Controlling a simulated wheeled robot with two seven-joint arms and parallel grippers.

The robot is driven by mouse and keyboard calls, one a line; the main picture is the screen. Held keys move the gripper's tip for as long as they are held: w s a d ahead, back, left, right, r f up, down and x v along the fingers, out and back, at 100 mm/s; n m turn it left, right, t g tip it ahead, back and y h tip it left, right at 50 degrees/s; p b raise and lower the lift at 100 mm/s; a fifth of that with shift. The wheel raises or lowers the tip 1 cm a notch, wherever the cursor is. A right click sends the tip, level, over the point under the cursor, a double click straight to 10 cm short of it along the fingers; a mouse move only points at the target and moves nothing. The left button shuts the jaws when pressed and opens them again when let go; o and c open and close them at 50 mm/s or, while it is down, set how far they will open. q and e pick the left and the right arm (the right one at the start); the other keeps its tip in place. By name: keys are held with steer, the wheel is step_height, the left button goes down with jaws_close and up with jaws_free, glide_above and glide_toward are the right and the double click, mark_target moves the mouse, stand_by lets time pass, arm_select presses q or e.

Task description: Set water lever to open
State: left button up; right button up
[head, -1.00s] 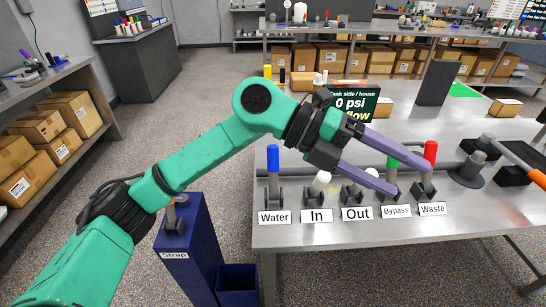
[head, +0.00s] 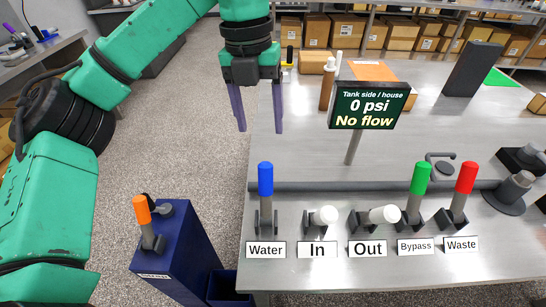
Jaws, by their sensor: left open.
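The water lever (head: 265,180) has a blue handle and stands upright behind the label "Water" (head: 265,250) at the table's left front. My left gripper (head: 258,128) is open and empty, its two purple fingers pointing down. In the picture it is above the blue handle, apart from it, near the table's left edge. The display (head: 368,106) reads "Tank side / house, 0 psi, No flow". My right gripper is not in view.
The In lever (head: 324,216) and Out lever (head: 382,215) have white handles pointing toward the right. The green Bypass lever (head: 420,178) and red Waste lever (head: 466,178) are roughly upright. A blue stand with an orange-handled lever (head: 142,210) is left of the table (head: 330,275).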

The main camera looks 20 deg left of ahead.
arm_select(q)
steer(key=b, duration=0.1)
glide_above(264, 168)
steer(key=s, duration=0.1)
steer(key=f, duration=0.4)
steer(key=shift+s+a+f, duration=0.15)
steer(key=shift+a+f, duration=0.1)
steer(key=shift+f, duration=0.15)
steer(key=f, duration=0.2)
steer(key=w+f+p, duration=0.1)
steer(key=f, duration=0.1)
steer(key=shift+d+f, duration=0.15)
steer(key=shift+f, duration=0.05)
steer(key=f, duration=0.3)
steer(key=shift+w+d+f, duration=0.15)
steer(key=shift+w+f, duration=0.05)
steer(key=shift+s+f, duration=0.15)
steer(key=shift+f, duration=0.2)
steer(key=shift+s+f, duration=0.1)
steer(key=shift+d, duration=0.1)
jaws_close()
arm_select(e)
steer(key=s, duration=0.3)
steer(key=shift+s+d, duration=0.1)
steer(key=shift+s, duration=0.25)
